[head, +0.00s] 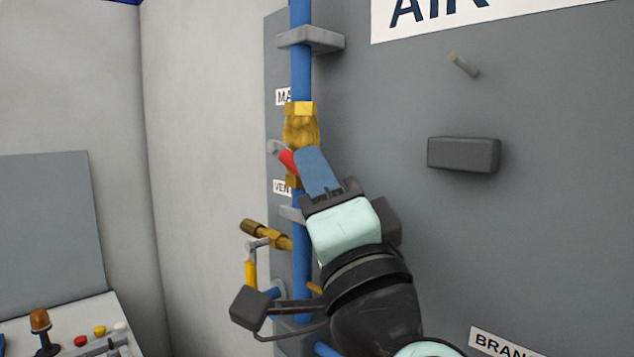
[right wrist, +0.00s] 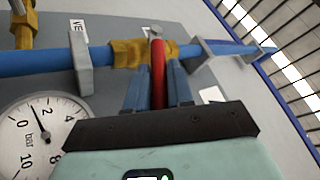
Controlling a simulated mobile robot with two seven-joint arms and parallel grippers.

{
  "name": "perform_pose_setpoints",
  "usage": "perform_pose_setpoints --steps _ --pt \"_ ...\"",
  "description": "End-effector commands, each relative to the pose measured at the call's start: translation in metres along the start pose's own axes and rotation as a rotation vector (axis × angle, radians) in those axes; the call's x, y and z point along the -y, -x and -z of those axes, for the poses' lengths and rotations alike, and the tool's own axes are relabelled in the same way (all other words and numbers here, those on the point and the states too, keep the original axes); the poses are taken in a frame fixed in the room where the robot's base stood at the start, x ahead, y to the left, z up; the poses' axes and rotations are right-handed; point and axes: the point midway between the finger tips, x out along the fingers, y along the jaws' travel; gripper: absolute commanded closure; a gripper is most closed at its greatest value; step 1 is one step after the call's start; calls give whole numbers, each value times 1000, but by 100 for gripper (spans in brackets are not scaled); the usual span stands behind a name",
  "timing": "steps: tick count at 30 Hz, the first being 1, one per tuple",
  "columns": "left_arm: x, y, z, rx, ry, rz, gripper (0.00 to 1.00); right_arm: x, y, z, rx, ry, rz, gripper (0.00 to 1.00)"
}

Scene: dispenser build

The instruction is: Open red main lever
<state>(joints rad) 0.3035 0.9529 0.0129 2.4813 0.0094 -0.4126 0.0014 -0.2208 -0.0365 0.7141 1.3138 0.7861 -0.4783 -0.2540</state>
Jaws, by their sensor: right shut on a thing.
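The red main lever (head: 288,160) sits on the brass valve (head: 301,128) of the upright blue pipe (head: 301,75). Its silver end shows at the left, and the rest runs behind my fingers. My right gripper (head: 307,157) comes up from below and is shut on the lever. In the right wrist view the red lever (right wrist: 158,72) lies between the two blue fingers (right wrist: 157,82). There it stands across the pipe (right wrist: 45,65), with its silver end at the brass valve (right wrist: 126,53). My left gripper is not in view.
A grey pipe bracket (head: 311,38) is above the valve. Below are a second brass fitting (head: 266,235) and a yellow-handled lever (head: 251,272). A dark block (head: 464,155) juts from the panel at right. A pressure gauge (right wrist: 38,138) is close to the gripper. A control console (head: 85,335) stands lower left.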

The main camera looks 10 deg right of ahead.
Motion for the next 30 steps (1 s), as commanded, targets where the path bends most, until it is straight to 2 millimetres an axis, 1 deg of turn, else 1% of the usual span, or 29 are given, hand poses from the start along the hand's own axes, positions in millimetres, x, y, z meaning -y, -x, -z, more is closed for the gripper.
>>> perform_pose_setpoints --steps 1,2,3,11,14,17,27,30 --pt "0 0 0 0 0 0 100 2 0 2 -4 0 3 68" --pt "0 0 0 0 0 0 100 2 0 2 -4 0 3 59" --pt "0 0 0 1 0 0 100 2 0 2 -4 0 3 57" --pt "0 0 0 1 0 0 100 1 1 1 -3 1 1 57" --pt "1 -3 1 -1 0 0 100 1 6 2 -4 2 2 57" --pt "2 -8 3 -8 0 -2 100 0 20 2 -4 4 3 57" --pt "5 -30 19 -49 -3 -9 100 0 94 0 -3 4 4 57" --pt "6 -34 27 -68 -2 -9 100 0 112 1 -4 3 2 57"
